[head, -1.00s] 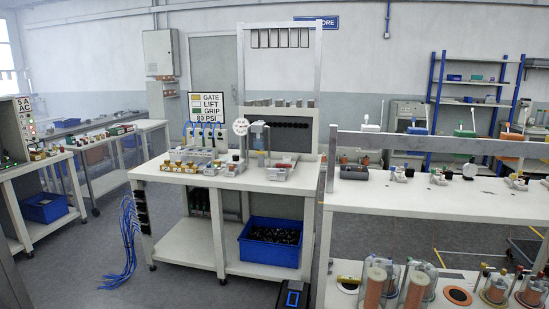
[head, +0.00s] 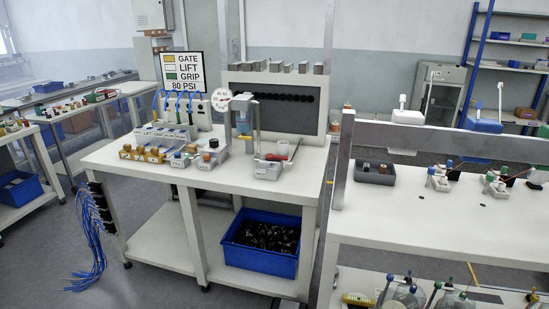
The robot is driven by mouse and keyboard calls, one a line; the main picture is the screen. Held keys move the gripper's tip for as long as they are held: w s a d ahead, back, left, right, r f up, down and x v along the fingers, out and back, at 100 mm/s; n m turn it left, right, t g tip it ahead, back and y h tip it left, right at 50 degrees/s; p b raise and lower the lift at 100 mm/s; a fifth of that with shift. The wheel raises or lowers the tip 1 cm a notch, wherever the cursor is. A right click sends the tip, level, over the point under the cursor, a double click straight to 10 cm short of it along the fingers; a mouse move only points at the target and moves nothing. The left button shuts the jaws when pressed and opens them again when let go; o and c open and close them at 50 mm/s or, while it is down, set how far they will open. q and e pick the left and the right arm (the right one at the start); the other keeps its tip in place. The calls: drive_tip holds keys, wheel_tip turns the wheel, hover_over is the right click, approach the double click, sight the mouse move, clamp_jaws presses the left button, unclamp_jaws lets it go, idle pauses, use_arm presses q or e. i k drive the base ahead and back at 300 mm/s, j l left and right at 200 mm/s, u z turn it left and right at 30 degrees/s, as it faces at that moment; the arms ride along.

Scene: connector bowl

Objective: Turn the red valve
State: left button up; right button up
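A small red part (head: 282,150) shows among the fittings on the right side of the white workbench (head: 230,180). It is too small to tell whether it is the red valve. Beside it stands a grey press-like fixture (head: 250,122), with a round white gauge (head: 221,99) to its left. Neither of my grippers is in view.
A sign (head: 184,75) reads GATE, LIFT, GRIP, 80 PSI. Blue hoses (head: 90,240) hang off the bench's left side to the floor. A blue bin (head: 262,262) stands on its lower shelf. Another white bench (head: 400,215) is at right. Grey floor (head: 160,285) lies open in front.

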sight(269, 156)
drive_tip(key=i+j+z, duration=0.1)
drive_tip(key=z, duration=0.15)
drive_tip(key=j+z, duration=0.1)
drive_tip(key=z, duration=0.2)
drive_tip(key=i+j+z, duration=0.1)
drive_tip(key=j, duration=0.3)
drive_tip(key=i+j+z, duration=0.15)
drive_tip(key=j, duration=0.3)
drive_tip(key=i+j+z, duration=0.1)
drive_tip(key=j, duration=0.3)
drive_tip(key=i+j+z, duration=0.1)
drive_tip(key=i+j, duration=0.15)
drive_tip(key=j, duration=0.25)
drive_tip(key=i+j+z, duration=0.15)
drive_tip(key=j, duration=0.3)
drive_tip(key=k, duration=0.05)
